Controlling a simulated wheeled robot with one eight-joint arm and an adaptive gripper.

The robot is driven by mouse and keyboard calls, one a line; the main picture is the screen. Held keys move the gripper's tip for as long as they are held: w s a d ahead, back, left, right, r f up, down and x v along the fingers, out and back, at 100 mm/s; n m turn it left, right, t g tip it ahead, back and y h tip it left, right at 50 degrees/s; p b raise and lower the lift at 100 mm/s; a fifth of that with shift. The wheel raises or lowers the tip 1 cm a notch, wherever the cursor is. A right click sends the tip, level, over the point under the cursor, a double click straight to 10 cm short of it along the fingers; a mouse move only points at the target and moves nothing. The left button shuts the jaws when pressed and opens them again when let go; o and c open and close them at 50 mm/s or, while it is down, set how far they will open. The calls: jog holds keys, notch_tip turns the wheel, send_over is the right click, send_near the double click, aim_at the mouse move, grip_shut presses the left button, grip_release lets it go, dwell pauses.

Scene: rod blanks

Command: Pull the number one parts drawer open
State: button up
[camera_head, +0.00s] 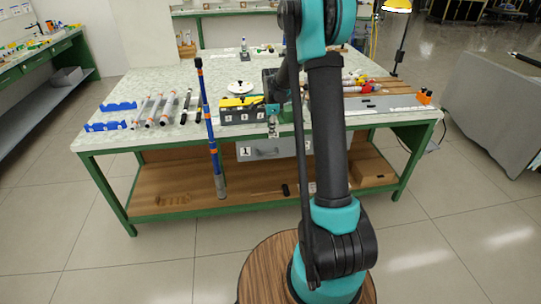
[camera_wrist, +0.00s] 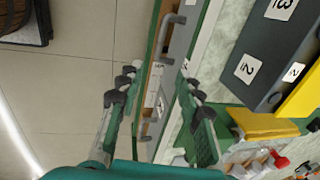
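The number one parts drawer (camera_head: 277,149) is a grey front under the worktable's near edge, with a white "1" label at its left and a bar handle. It looks closed. In the wrist view, a grey bar handle (camera_wrist: 166,35) shows at the upper middle; a second handle (camera_wrist: 146,128) shows lower down. Labels between them are too small to read. My gripper (camera_head: 273,132) is just above the drawer front, near the table edge. In the wrist view, my gripper (camera_wrist: 158,88) is open and empty, its fingers apart with the drawer fronts behind them. Contact with a handle is not visible.
On the green-framed worktable (camera_head: 130,87) stands a dark numbered bin block (camera_head: 240,116); it also shows in the wrist view (camera_wrist: 250,45). The lower shelf (camera_head: 165,180) is below. Floor in front is clear.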

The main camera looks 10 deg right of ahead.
send_near(270, 152)
jog(key=s+f, duration=0.2)
jog(key=f, duration=0.1)
jog(key=s+a+f, duration=0.1)
jog(key=f, duration=0.1)
jog(key=shift+s+f, duration=0.1)
jog(key=shift+f, duration=0.15)
grip_shut()
dwell(0.4)
